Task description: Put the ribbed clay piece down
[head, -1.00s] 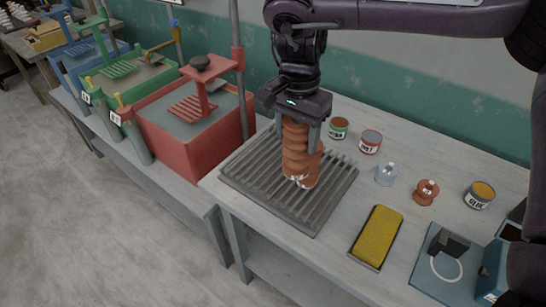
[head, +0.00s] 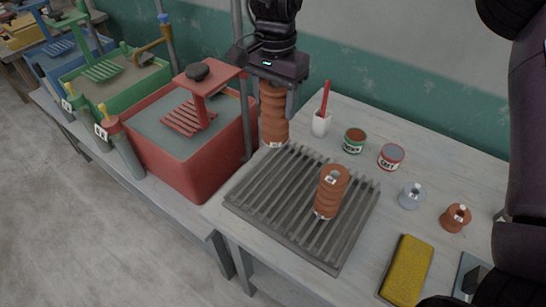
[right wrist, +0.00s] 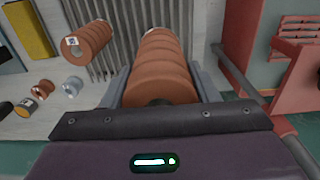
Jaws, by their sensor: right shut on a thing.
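My right gripper (head: 271,103) is shut on an orange-brown ribbed clay piece (head: 273,128) and holds it upright, fingers on both sides. In the head view its lower end is by the back left corner of the grey slatted rack (head: 262,213); I cannot tell how far above the surface it is. The held piece (right wrist: 166,58) also fills the middle of the right wrist view. A second ribbed clay piece (head: 331,190), with a small white label, stands on the rack, apart from the held one. My left gripper is not in view.
A red tub (head: 193,165) with a raised slatted press stands left of the rack. A white cup (head: 321,124) with a red stick, two tins (head: 390,156), small knobbed pieces (head: 456,217) and a yellow sponge (head: 407,270) are to the right. Much of the rack is bare.

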